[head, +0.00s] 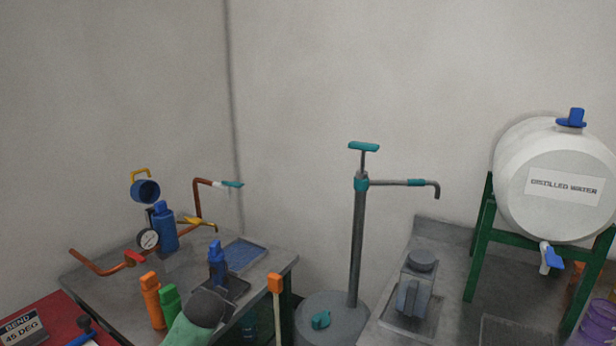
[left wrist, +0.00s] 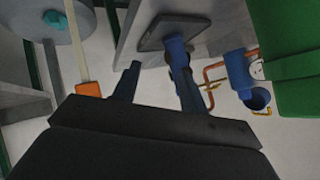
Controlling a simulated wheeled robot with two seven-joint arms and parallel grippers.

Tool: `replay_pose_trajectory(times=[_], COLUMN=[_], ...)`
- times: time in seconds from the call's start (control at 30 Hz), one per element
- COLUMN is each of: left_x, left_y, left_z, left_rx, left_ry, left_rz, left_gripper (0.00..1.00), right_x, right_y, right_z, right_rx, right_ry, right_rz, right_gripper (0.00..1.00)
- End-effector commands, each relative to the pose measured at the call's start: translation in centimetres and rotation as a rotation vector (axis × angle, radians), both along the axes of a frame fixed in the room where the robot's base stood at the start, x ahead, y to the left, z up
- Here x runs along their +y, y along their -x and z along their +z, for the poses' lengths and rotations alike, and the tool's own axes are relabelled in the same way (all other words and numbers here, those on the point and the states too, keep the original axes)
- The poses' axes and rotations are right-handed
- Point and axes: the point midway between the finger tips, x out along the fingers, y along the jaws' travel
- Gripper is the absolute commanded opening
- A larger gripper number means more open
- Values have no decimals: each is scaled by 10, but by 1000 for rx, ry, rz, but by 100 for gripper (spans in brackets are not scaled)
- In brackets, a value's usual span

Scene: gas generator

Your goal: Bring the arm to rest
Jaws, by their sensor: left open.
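My left arm comes up from the bottom of the head view, and its dark hand (head: 207,308) is over the front of the metal bench (head: 120,283). In the left wrist view my left gripper (left wrist: 157,72) is open, its two dark blue fingers apart, with nothing seen held between them. A blue-topped fixture (head: 217,262) on a dark plate stands just beyond the hand; it also shows past one finger in the left wrist view (left wrist: 175,48). I cannot tell the gap. The fingers are hidden in the head view. My right gripper is not in view.
Orange (head: 151,300) and green (head: 169,303) bottles stand left of the hand. An orange-topped post (head: 275,283) is to its right. Copper pipes (head: 98,267) and a gauge (head: 148,239) are behind. The pump (head: 356,240) and white water tank (head: 545,165) stand further right.

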Motion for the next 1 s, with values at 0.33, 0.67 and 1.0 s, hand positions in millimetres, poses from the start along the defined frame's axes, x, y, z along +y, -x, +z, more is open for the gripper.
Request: replay_pose_trajectory(times=[0.33, 0.67, 1.0], left_x=[-32, -54, -82], left_y=[100, 219, 368], left_z=[-144, -258, -350], left_rx=[227, 432, 655], left_ry=[164, 258, 326], left_rz=[21, 81, 137], left_gripper=[43, 43, 43], right_x=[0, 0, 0], right_y=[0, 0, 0], right_z=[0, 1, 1], right_rx=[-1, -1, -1], right_ry=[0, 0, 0], right_rz=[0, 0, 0], right_gripper=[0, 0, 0])
